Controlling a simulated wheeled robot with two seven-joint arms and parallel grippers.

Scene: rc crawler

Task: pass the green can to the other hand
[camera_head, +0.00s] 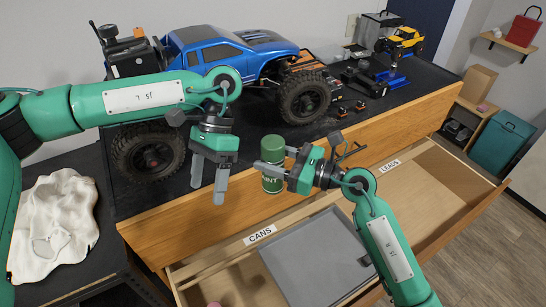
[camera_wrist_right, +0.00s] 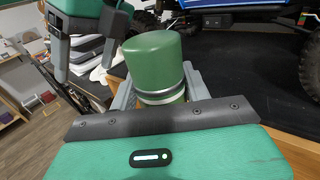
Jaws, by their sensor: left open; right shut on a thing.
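The green can (camera_head: 273,183) is upright in my right gripper (camera_head: 272,166), which is shut around it above the front edge of the bench. In the right wrist view the can's green top and a dark and silver ring (camera_wrist_right: 155,65) show between the fingers (camera_wrist_right: 158,92); its lower part is hidden. My left gripper (camera_head: 207,190) is open and empty, pointing down a little to the left of the can, apart from it. Part of my left gripper also shows in the right wrist view (camera_wrist_right: 85,50), left of the can.
A large blue crawler truck (camera_head: 225,50) stands on the dark bench top behind the grippers. An open drawer labelled CANS (camera_head: 262,235) lies below, holding a grey panel (camera_head: 318,262). A white cloth (camera_head: 55,225) lies at left. A yellow vehicle (camera_head: 405,38) stands at the back right.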

